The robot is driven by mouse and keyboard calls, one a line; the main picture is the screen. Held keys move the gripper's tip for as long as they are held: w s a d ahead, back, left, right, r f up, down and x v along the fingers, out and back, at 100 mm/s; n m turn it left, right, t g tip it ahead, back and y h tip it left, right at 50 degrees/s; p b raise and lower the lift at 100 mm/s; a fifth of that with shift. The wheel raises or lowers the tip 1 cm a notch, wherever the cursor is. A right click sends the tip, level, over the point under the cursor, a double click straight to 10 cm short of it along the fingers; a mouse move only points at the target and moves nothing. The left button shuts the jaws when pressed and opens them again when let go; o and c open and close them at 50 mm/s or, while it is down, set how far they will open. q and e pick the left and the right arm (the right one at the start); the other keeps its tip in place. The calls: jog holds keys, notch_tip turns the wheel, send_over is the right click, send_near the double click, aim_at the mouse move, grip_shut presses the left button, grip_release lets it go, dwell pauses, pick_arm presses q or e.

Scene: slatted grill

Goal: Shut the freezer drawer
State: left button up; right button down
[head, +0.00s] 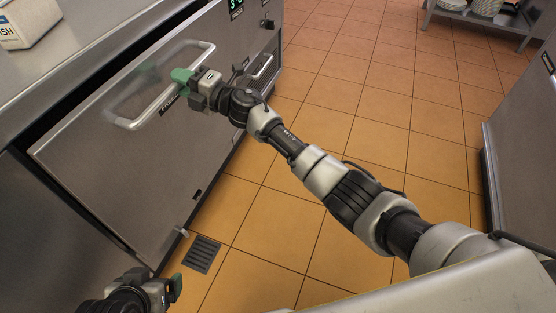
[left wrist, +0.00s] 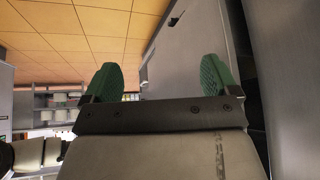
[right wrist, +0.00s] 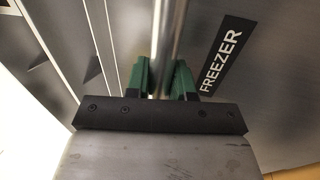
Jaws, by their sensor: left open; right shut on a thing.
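The freezer drawer (head: 120,165) has a flat steel front with a long bar handle (head: 131,124). A dark gap runs between the top edge of this front and the counter, so the front stands out from the cabinet. In the right wrist view the bar passes between the green fingers (right wrist: 164,78), beside the black FREEZER label (right wrist: 228,55). My left gripper (head: 160,285) is open and empty, low near the drawer's bottom corner. Its spread fingers (left wrist: 160,80) show in the left wrist view.
A steel counter (head: 90,50) with a white box (head: 28,22) lies above the drawer. A smaller handle (head: 262,67) and a green display (head: 236,4) are to the right. Tiled floor (head: 350,90) with a drain (head: 202,254) is clear. A steel cabinet (head: 520,140) stands at right.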

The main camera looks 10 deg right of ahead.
aim_at(165, 77)
jog(key=shift+w+a+f+b, duration=0.1)
jog(key=shift+w+a+b, duration=0.1)
jog(key=shift+a+b, duration=0.2)
pick_arm(q)
jog(key=w+d+r+t+h+b, duration=0.3)
jog(key=w+d+r+t, duration=0.1)
jog(key=w+r+t, duration=0.4)
jog(key=shift+w+r+t, duration=0.2)
jog(key=shift+r+t, duration=0.35)
jog(key=shift+t, duration=0.55)
pick_arm(e)
jog(key=shift+f+x, duration=0.15)
jog(key=shift+x, duration=0.6)
jog(key=shift+f+x, duration=0.15)
jog(key=shift+x, duration=0.6)
jog(key=shift+w, duration=0.15)
